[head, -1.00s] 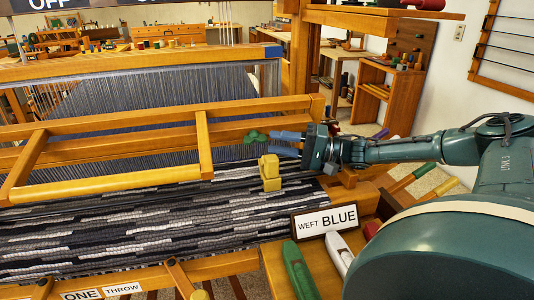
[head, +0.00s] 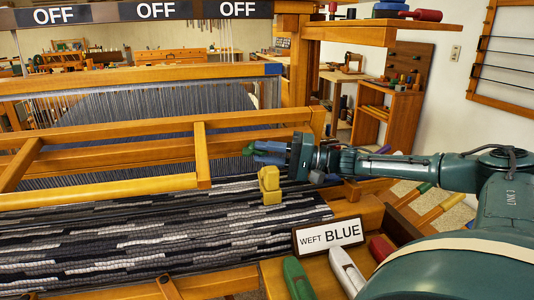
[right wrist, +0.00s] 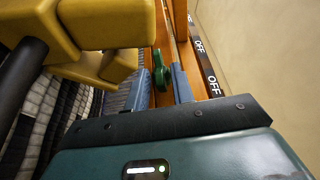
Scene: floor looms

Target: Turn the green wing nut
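The green wing nut (head: 249,149) is on the loom's wooden beam in the head view, mostly hidden behind my blue fingers. It also shows in the right wrist view (right wrist: 160,72), in the gap between the two fingertips. My right gripper (head: 268,153) reaches in from the right and is open, one finger on each side of the nut. In the right wrist view, the right gripper (right wrist: 159,82) shows a gap to the nut on at least one side; contact cannot be told. My left gripper is not in view.
A yellow block-like part (head: 269,186) stands just below my right gripper and looms close in the right wrist view (right wrist: 105,25). Striped cloth (head: 150,230) lies below. A "WEFT BLUE" sign (head: 328,235) and shuttles (head: 347,270) are at front right. "OFF" signs (head: 155,10) hang above.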

